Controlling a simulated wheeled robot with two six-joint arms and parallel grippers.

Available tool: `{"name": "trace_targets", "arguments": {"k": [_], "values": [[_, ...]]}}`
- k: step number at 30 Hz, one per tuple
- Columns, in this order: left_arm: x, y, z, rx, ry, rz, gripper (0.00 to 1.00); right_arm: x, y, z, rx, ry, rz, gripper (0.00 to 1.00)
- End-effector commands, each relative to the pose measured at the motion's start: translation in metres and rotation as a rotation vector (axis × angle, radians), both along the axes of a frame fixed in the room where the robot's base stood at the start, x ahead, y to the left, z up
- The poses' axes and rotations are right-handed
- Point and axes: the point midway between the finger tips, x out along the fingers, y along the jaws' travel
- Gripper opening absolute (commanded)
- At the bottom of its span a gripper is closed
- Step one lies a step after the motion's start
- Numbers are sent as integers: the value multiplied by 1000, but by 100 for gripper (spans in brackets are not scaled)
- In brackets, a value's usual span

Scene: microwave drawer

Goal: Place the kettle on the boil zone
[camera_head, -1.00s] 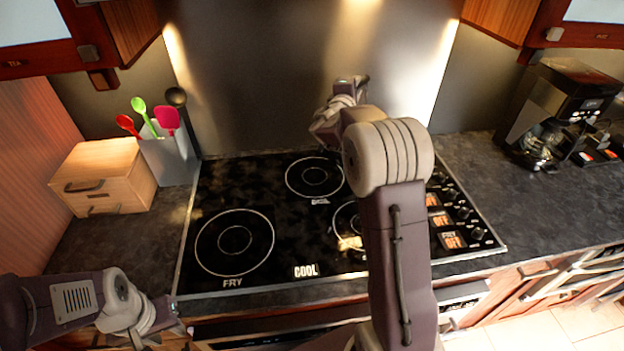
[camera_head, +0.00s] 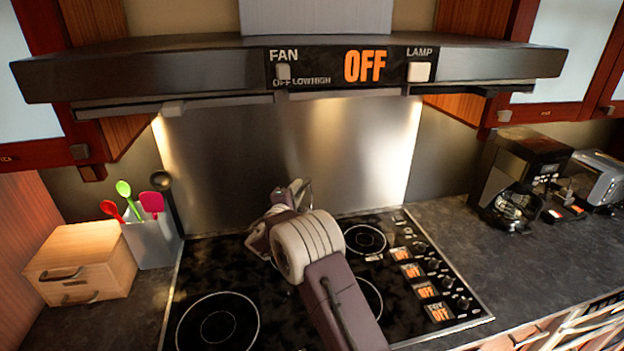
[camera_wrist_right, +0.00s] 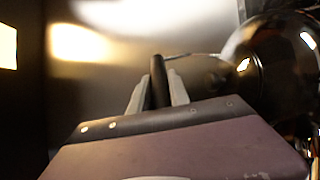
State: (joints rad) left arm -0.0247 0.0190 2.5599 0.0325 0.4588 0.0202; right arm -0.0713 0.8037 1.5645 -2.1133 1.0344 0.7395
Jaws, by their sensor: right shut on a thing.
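The kettle (camera_wrist_right: 272,70) shows in the right wrist view as a shiny, rounded metal body at the right edge, partly cut off. My right gripper (camera_wrist_right: 157,84) is shut on a dark upright bar that looks like its handle. In the head view my right gripper (camera_head: 291,192) is in front of the steel back wall, above the rear of the cooktop. My arm hides most of the kettle there. The zone marked BOIL a second ago is not readable now; my right arm covers that part of the cooktop (camera_head: 200,265). My left gripper is out of view.
A range hood (camera_head: 180,70) spans the wall above the cooktop. A wooden box (camera_head: 80,262) and a utensil holder (camera_head: 150,243) stand to the left. A coffee maker (camera_head: 515,175) and a toaster (camera_head: 598,180) stand on the right counter. A front-left burner (camera_head: 218,322) is bare.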

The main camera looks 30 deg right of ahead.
Motion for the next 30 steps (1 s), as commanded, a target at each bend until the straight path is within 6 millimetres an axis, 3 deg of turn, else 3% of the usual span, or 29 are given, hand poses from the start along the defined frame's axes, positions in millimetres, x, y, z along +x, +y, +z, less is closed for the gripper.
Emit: {"name": "trace_targets", "arguments": {"k": [7, 15, 27, 28, 30], "values": [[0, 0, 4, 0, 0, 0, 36, 3, 5, -1, -6, -9, -2, 0], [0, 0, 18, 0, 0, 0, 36, 3, 5, -36, -5, -8, -2, 0], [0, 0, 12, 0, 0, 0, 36, 3, 5, -42, -4, -10, -1, 0], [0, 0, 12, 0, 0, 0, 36, 2, 5, -46, -1, -1, -1, 25], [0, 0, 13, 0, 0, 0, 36, 2, 5, -45, -1, -1, -1, 44]]}}
